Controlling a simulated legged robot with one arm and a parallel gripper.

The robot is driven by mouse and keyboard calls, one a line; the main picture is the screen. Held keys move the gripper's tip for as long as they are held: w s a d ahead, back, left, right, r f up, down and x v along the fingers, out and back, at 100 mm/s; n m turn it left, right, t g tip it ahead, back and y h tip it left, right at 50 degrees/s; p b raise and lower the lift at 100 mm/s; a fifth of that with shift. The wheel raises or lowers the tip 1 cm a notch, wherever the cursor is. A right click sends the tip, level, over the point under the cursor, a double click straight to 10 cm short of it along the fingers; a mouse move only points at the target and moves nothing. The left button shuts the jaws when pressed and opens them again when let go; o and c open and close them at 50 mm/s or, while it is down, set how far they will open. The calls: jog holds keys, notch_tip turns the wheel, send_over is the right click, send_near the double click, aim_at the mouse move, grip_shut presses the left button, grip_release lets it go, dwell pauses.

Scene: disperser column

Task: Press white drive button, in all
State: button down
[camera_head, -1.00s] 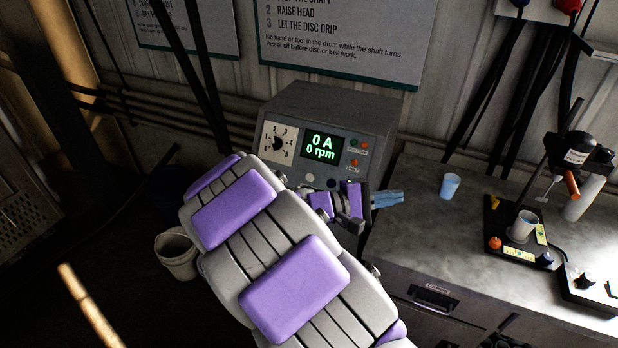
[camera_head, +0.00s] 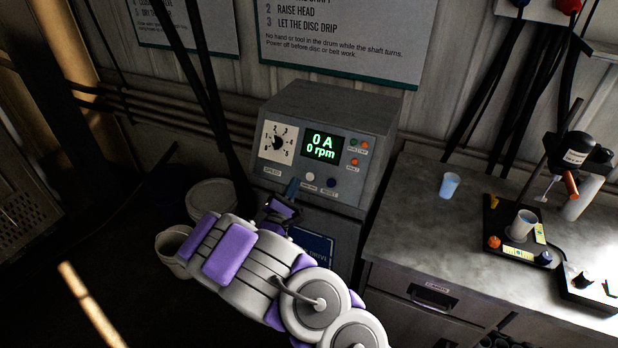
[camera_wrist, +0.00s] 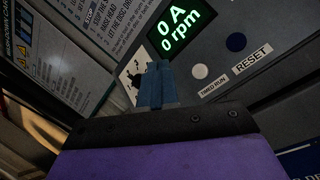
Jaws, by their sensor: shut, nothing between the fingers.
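The white button (camera_head: 310,176) is on the lower front of the grey control box, left of a dark blue button (camera_head: 332,183). In the wrist view the white button (camera_wrist: 200,71) is right of my fingertips, with a label beneath it that seems to read TIMED RUN. The blue button (camera_wrist: 236,42) has a RESET label. My gripper (camera_head: 292,187) is shut and empty, its blue fingers just below and left of the white button in the head view. The fingers (camera_wrist: 157,84) point towards the panel; I see no contact with the button.
The box display (camera_head: 322,146) reads 0 A and 0 rpm. A speed dial (camera_head: 277,143) and small coloured lamps flank it. A bench (camera_head: 420,220) with a blue cup (camera_head: 449,185) and a small stirrer stands right. White buckets (camera_head: 172,250) stand on the floor, left.

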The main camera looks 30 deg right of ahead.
aim_at(310, 176)
jog(key=shift+w+d+f+b, duration=0.45)
jog(key=shift+w+d+f, duration=0.35)
jog(key=shift+d, duration=0.25)
jog(key=shift+w+d+f+b, duration=0.4)
jog(key=shift+w+d+f, duration=0.3)
jog(key=shift+d, duration=0.3)
jog(key=shift+w+d+f+b, duration=0.45)
jog(key=shift+w+d+f, duration=0.35)
jog(key=shift+d, duration=0.25)
jog(key=shift+r, duration=0.1)
jog(key=shift+w+d+b, duration=0.2)
jog(key=shift+d+b, duration=0.1)
jog(key=shift+w+d+f+b, duration=0.25)
jog(key=shift+d+f+b, duration=0.05)
jog(key=shift+f, duration=0.05)
dwell(0.8)
jog(key=shift+a, duration=0.1)
jog(key=shift+s+a+r+p, duration=0.35)
jog(key=shift+s+a+r, duration=0.1)
jog(key=shift+a+r, duration=0.05)
dwell(0.4)
